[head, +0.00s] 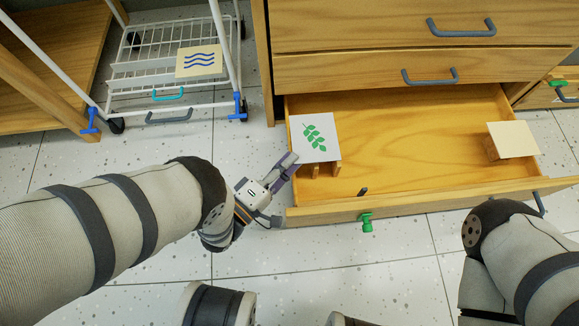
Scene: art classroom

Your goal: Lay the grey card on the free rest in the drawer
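The grey card (313,138), pale with a green leaf sprig, lies at the left end of the open drawer (410,125), on wooden supports (325,169) that show under its front edge. A cream card (517,138) lies on a wooden block (491,149) at the drawer's right end. My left gripper (282,194) is at the drawer's front left corner. Its fingers look spread and empty, the upper fingertip close to the grey card's left edge; I cannot tell whether they touch. My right arm comes in at the lower right, its gripper out of view.
The drawer front (420,205) carries a green knob (366,222). Shut drawers with blue-grey handles (461,29) are above. A white wire trolley (150,75) with a cream wave-pattern card (199,61) stands at the upper left. The drawer's middle is largely clear.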

